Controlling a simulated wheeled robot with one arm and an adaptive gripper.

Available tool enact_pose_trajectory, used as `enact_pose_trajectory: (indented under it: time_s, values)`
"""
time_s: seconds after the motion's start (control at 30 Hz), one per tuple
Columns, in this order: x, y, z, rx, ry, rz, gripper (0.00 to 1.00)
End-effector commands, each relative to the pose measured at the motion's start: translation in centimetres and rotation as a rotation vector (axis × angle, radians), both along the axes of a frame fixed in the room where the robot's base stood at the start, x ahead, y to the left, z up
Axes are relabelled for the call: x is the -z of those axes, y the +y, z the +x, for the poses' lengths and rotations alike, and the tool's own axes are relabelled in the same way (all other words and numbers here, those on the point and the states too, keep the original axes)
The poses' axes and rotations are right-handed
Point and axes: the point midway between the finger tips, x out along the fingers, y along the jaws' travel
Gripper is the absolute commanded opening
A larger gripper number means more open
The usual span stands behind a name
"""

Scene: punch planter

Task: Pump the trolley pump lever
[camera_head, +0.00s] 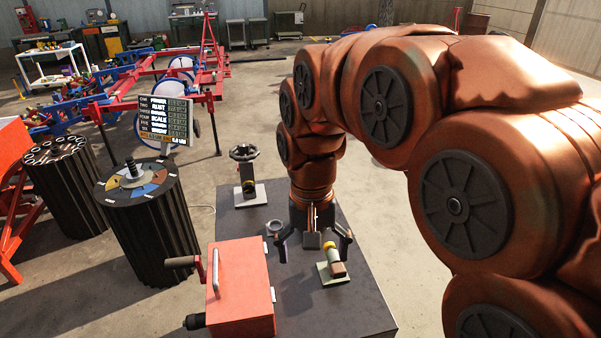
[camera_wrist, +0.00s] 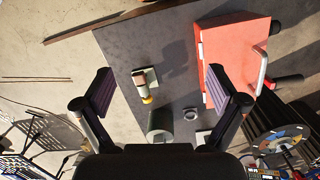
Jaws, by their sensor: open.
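No part is clearly labelled as the trolley pump lever. A red box (camera_head: 245,300) on the dark grey top (camera_head: 345,300) has a silver bar handle (camera_head: 215,272) and a side arm with a brown grip (camera_head: 181,262). In the wrist view the red box (camera_wrist: 235,50) is at upper right, its silver handle (camera_wrist: 262,72) at its side. My gripper (camera_head: 314,252) is open and empty, pointing down over the top, right of the red box. A small device with a yellow and brown cylinder (camera_head: 335,260) sits near its right finger. The wrist view shows this device (camera_wrist: 145,82) between my open fingers (camera_wrist: 165,88).
A handwheel valve (camera_head: 243,165) stands on a white base at the far end of the top. A small grey ring (camera_head: 274,227) lies nearer. Left are dark ribbed drums (camera_head: 150,230) and a word display (camera_head: 166,118). Red and blue frames stand behind; floor is open beyond the top.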

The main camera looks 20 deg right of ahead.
Motion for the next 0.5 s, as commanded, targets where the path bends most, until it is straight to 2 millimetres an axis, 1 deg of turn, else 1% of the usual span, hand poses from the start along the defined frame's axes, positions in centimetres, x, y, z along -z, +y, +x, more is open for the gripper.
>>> enact_pose_trajectory:
  time_s: [0.03, 0.1, 0.17, 0.2, 0.27, 0.3, 0.37, 0.5]
  values:
    - [-0.4, -0.3, 1.9, 0.043, -0.004, -0.004, 0.96]
    - [-1.2, -0.6, 4.1, 0.108, -0.009, -0.010, 0.96]
    - [-1.5, -1.0, 5.9, 0.163, -0.009, -0.014, 0.96]
    - [-1.9, -1.2, 7.2, 0.200, -0.017, -0.017, 0.96]
    - [-2.2, -1.6, 9.1, 0.255, -0.020, -0.021, 0.96]
    - [-2.5, -1.9, 10.3, 0.292, -0.024, -0.025, 0.96]
    - [-2.7, -2.3, 12.0, 0.348, -0.025, -0.029, 0.96]
    - [-3.2, -3.4, 16.2, 0.478, -0.037, -0.038, 0.96]
